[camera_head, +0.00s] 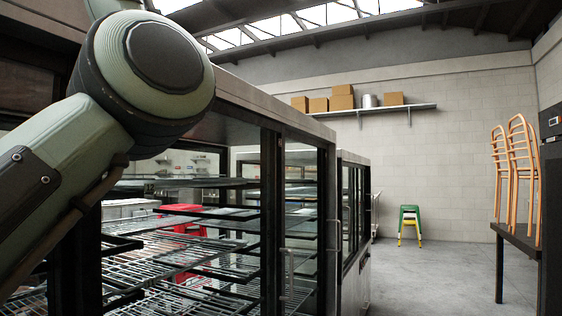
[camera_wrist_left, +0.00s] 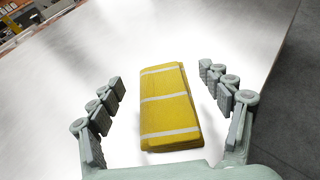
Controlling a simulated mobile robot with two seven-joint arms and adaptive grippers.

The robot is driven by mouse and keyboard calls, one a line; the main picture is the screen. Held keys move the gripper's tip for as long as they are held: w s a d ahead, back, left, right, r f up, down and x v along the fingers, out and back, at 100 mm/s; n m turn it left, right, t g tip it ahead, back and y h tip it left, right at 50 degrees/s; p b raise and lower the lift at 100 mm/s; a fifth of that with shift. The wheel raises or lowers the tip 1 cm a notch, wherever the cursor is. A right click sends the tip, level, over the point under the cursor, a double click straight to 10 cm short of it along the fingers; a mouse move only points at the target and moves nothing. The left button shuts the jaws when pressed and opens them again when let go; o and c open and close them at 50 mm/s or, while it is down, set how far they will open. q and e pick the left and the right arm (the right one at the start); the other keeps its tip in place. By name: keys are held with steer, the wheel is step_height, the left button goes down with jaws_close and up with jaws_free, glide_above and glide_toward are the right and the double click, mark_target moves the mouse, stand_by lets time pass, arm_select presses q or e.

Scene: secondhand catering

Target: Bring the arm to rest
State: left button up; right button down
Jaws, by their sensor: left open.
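My left arm (camera_head: 70,160) is raised and fills the left side of the head view, with its large round joint near the top. Its gripper is outside that view. In the left wrist view my left gripper (camera_wrist_left: 168,95) is open, its two fingers spread wide. A folded yellow cloth with white stripes (camera_wrist_left: 168,110) lies on a shiny pale surface (camera_wrist_left: 60,95) between and below the fingers. Neither finger appears to touch the cloth. My right gripper is in neither view.
A glass-fronted cabinet with wire shelves (camera_head: 200,255) stands close on the left, behind my arm. A dark table (camera_head: 515,238) with orange chairs (camera_head: 525,170) on it is at right. A green and yellow stool (camera_head: 409,222) stands far back. The grey floor between is clear.

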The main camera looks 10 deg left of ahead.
arm_select(q)
steer(key=shift+r, duration=0.5)
steer(key=shift+f, duration=0.1)
